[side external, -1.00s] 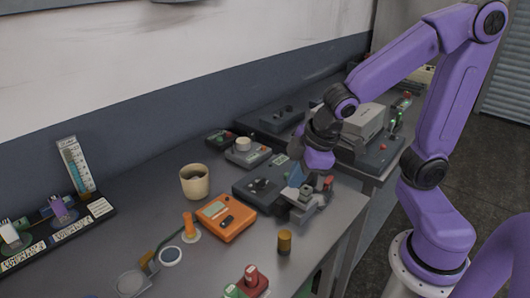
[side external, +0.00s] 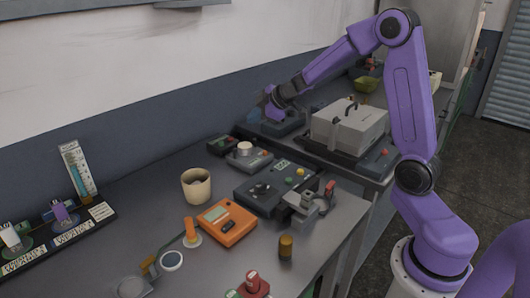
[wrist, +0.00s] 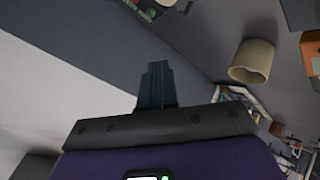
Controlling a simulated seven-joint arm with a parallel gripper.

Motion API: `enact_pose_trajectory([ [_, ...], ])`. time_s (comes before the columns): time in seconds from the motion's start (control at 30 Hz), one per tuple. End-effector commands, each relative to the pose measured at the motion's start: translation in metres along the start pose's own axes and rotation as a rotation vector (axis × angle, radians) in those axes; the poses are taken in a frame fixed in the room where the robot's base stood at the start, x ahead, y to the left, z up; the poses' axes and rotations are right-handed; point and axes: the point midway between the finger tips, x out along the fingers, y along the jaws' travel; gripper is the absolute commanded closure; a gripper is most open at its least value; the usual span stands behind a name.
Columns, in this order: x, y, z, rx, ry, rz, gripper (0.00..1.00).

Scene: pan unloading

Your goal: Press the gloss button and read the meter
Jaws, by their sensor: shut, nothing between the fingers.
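An orange meter-like device (side external: 227,222) with a pale screen lies on the near bench; its reading is too small to make out. A dark control box (side external: 272,187) with a small display, a black knob and coloured buttons sits right of it. I cannot tell which button is the gloss button. My gripper (side external: 270,112) is at the back, over the left end of the far bench, well away from both. In the wrist view its dark fingers (wrist: 156,80) are together and empty. The orange device's edge (wrist: 312,48) shows at the right there.
A beige cup (side external: 196,187) stands behind the orange device; it also shows in the wrist view (wrist: 252,62). A grey lidded box (side external: 350,122) is on the far bench. A small box with a white knob (side external: 246,150) sits near the wall. A metal fixture (side external: 303,205) is near the bench edge.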

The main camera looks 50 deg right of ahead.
Motion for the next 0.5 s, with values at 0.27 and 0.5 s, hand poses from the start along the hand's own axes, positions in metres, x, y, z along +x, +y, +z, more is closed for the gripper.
enact_pose_trajectory([
  [0.27,0.012,0.024,0.049,-0.013,-0.002,-0.055,1.0],
  [0.5,0.013,0.027,0.06,-0.017,-0.003,-0.074,1.0],
])
